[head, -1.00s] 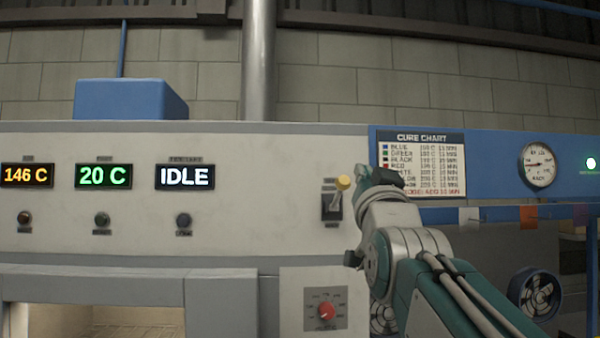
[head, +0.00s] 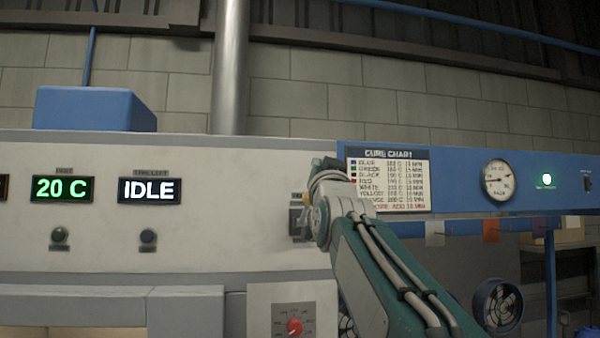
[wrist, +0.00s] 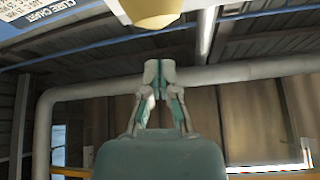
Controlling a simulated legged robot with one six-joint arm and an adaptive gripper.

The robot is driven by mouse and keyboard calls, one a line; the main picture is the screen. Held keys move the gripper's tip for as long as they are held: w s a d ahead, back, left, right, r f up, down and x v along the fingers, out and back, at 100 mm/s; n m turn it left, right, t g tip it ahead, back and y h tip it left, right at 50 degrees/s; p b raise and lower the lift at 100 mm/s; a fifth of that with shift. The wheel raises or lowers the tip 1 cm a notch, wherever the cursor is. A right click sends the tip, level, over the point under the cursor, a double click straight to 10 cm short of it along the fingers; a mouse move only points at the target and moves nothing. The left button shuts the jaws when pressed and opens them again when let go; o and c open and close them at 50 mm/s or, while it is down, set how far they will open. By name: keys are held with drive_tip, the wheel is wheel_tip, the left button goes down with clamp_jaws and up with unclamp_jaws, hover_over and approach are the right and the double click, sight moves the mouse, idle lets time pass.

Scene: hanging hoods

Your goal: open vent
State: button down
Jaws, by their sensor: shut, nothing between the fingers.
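The lever's dark plate (head: 296,225) is on the pale front panel in the head view, partly covered by my arm. Its yellow knob is hidden there. In the wrist view, a large yellow knob (wrist: 155,12) is cut off by the top edge, just above my gripper (wrist: 159,70). My gripper is shut and empty, with its fingertips together. A small gap seems to lie between fingertips and knob; I cannot tell the depth. I cannot read the lever's label to confirm it is the vent.
A red dial (head: 294,327) is below the lever. A cure chart (head: 388,180) and a round gauge (head: 497,180) are to the right. The display (head: 149,190) reads IDLE. A grey pipe (wrist: 90,95) runs overhead in the wrist view.

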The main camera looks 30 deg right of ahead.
sight(306, 208)
drive_tip(key=shift+w+a+f, duration=0.15)
drive_tip(key=shift+w+f, duration=0.05)
drive_tip(key=shift+f, duration=0.75)
drive_tip(key=shift+w+a+f, duration=0.15)
drive_tip(key=shift+w+f, duration=0.05)
drive_tip(key=shift+f, duration=0.75)
drive_tip(key=shift+s+f+t, duration=0.2)
drive_tip(key=shift+f+t, duration=0.1)
